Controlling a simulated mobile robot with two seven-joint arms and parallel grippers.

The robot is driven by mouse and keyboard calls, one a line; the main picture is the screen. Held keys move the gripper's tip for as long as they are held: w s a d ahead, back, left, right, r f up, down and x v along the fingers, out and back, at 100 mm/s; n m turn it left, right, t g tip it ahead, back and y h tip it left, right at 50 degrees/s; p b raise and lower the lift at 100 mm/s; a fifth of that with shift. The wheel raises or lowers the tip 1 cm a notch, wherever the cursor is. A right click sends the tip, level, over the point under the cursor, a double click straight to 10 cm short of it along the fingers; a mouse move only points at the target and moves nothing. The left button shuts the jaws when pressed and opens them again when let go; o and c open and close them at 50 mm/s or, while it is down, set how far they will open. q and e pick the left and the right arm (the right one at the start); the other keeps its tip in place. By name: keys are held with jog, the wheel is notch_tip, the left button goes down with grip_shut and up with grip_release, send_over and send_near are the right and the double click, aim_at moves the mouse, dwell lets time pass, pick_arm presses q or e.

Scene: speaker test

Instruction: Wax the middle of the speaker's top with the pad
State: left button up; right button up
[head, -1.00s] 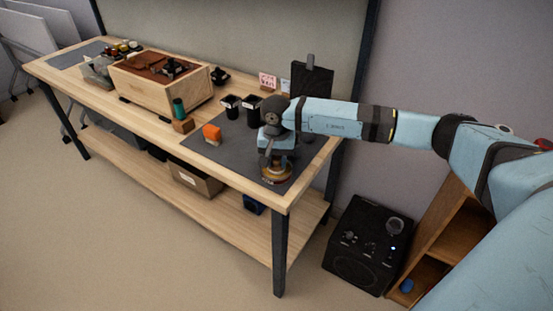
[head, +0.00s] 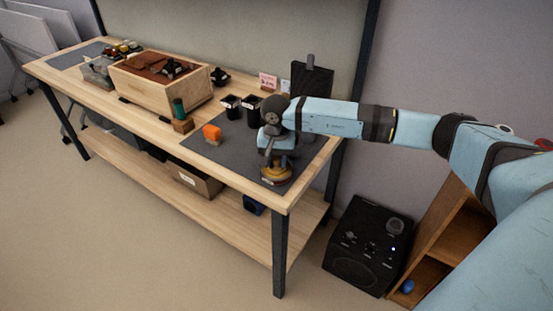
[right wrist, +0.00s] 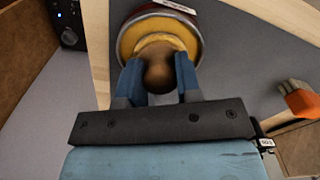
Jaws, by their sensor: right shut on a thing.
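My right gripper (head: 276,161) is over the front right corner of the workbench, pointing down. In the right wrist view its two blue fingers (right wrist: 160,82) are shut on the brown rounded knob of the pad (right wrist: 160,70). The pad's yellow disc is at a round dark red tin (right wrist: 195,18) with a white label; I cannot tell whether it touches the wax. A pale wooden box (head: 160,92) with a reddish brown top, possibly the speaker, stands left of the gripper, with dark items on top. My left gripper is out of view.
An orange-and-wood brush (head: 212,133), two black cups (head: 252,108) and a green-topped wooden block (head: 183,124) lie between gripper and box. A dark mat (head: 238,150) covers the bench's right end. A black unit with knobs (head: 362,250) stands on the floor.

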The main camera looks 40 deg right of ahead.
aim_at(277, 158)
jog(key=shift+r+p, duration=0.35)
jog(key=shift+r, duration=0.2)
jog(key=shift+r+p, duration=0.65)
jog(key=shift+r, duration=0.75)
jog(key=shift+r+p, duration=0.65)
jog(key=shift+r, duration=0.9)
